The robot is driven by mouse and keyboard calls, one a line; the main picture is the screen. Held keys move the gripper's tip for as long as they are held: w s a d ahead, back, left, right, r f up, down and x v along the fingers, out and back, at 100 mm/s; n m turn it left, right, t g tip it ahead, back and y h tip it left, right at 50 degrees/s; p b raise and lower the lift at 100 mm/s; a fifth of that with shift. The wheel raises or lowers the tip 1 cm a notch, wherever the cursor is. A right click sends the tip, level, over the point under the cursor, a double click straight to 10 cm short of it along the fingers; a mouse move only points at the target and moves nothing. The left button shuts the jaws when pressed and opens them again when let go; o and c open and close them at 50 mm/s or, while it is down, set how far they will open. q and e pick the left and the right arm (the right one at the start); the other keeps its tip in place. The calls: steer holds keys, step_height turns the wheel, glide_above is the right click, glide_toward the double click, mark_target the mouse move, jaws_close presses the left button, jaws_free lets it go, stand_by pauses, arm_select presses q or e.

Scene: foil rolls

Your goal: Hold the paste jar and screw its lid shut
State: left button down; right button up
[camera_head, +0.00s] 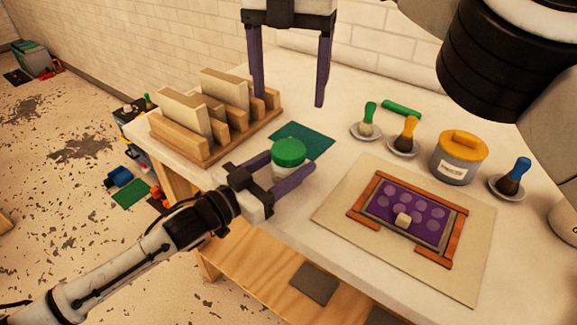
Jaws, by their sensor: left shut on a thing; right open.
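The paste jar (287,173) is pale with a green lid (288,151) on its top. It stands upright near the front left edge of the table, by a dark green mat. My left gripper (292,171) comes in from the lower left and is shut on the jar, with one purple finger on each side. My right gripper (288,97) hangs above and behind the jar, open and empty, its two purple fingers pointing down. The fingers are apart from the lid. Whether the lid sits fully tight cannot be told.
A wooden rack (214,140) with several blocks stands at the left. A board with a purple framed panel (408,211) lies at the right. Behind it stand brushes in small dishes (404,144) and a grey tin with a yellow lid (457,166). The dark green mat (303,139) lies behind the jar.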

arm_select(q)
steer(key=c, duration=0.6)
jaws_free()
steer(key=v, duration=1)
steer(key=shift+s+b, duration=0.15)
steer(key=shift+b, duration=0.2)
steer(key=shift+a, duration=0.1)
